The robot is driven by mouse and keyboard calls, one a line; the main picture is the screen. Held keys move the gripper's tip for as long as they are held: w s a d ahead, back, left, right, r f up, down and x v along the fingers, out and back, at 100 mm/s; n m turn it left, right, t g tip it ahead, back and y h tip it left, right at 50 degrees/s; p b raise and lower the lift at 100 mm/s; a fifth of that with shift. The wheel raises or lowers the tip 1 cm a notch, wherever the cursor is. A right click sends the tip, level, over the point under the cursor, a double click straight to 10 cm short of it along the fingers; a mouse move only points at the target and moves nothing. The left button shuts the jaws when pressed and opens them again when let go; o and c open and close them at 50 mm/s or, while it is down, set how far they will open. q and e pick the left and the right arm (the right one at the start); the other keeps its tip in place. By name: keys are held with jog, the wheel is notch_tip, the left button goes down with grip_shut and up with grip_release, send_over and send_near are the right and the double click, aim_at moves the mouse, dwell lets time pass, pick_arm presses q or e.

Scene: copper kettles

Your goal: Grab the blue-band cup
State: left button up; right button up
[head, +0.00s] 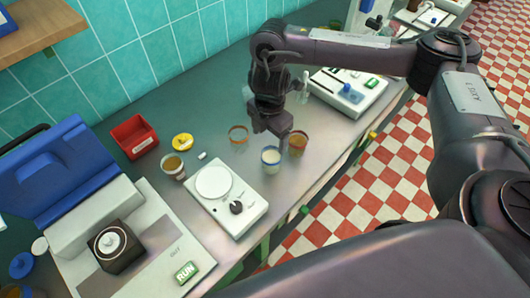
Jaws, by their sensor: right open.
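The blue-band cup (271,161) stands upright on the grey counter, with a blue rim and pale contents. My right gripper (274,136) is open and points down just behind and above this cup, near its rim. I cannot tell whether a finger touches it. An amber cup (298,146) stands close on the right of the blue-band cup. My left gripper is out of view.
A white device with a round plate and knob (236,208) stands in front-left of the cup. A brown-filled cup (173,168), yellow disc (182,142) and red bin (134,137) are further left. A blue-lidded machine (65,175) fills the left. The counter's front edge (320,186) is near.

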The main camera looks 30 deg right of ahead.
aim_at(272, 153)
jog(key=s+f, duration=0.2)
jog(key=f, duration=0.1)
jog(key=shift+b, duration=0.3)
jog(key=shift+w+f, duration=0.2)
jog(key=shift+f, duration=1.65)
jog(key=c, duration=1)
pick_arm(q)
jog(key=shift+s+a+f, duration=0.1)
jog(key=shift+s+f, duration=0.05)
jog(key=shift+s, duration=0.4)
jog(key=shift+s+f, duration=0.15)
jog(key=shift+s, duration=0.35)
pick_arm(e)
jog(key=shift+c, duration=0.6)
jog(key=shift+w+r, duration=0.1)
jog(key=shift+r, duration=0.05)
